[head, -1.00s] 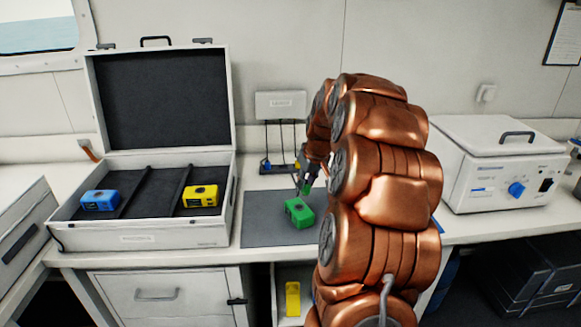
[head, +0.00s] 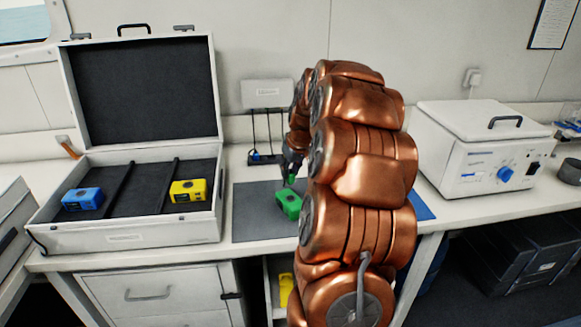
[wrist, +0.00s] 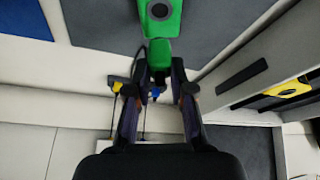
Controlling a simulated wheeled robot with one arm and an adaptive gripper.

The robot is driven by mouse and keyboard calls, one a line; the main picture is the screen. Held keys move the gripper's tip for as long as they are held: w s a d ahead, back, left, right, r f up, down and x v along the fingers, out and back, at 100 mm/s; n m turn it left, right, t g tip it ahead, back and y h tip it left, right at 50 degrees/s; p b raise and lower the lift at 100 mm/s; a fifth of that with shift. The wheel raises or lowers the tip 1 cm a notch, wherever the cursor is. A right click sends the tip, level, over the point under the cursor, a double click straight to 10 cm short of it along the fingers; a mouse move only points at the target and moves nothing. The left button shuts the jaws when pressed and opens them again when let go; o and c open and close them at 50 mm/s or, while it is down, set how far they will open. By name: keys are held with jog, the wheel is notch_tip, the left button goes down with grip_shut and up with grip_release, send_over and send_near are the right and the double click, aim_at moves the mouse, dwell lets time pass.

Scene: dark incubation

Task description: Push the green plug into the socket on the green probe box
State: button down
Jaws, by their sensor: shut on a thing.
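The green probe box (head: 288,204) stands on the grey mat on the bench, partly hidden behind my arm. In the wrist view the green box (wrist: 170,24) is at the top, with a dark round socket (wrist: 159,10) on its face. My gripper (head: 291,172) is just above and behind the box in the head view. It is shut on the green plug (wrist: 160,55), which sits between the two fingers and also shows small in the head view (head: 291,180). The plug is outside the socket; the exact gap between plug and box is hard to judge.
An open case (head: 130,239) at left holds a blue box (head: 82,198) and a yellow box (head: 188,190). The grey mat (head: 245,222) has bare room left of the green box. A wall panel (head: 268,94) with hanging cables is behind; a white machine (head: 455,155) stands right.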

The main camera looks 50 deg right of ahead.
aim_at(292, 181)
jog(key=shift+a+f, duration=0.1)
jog(key=shift+f, duration=2.1)
jog(key=shift+s+b, duration=0.1)
jog(key=shift+b, duration=1.1)
dwell(0.7)
jog(key=shift+f+b, duration=0.4)
jog(key=shift+f, duration=0.15)
dwell(0.3)
jog(key=c, duration=0.9)
grip_release()
jog(key=shift+c, duration=0.2)
jog(key=v, duration=1.2)
jog(key=shift+s, duration=0.1)
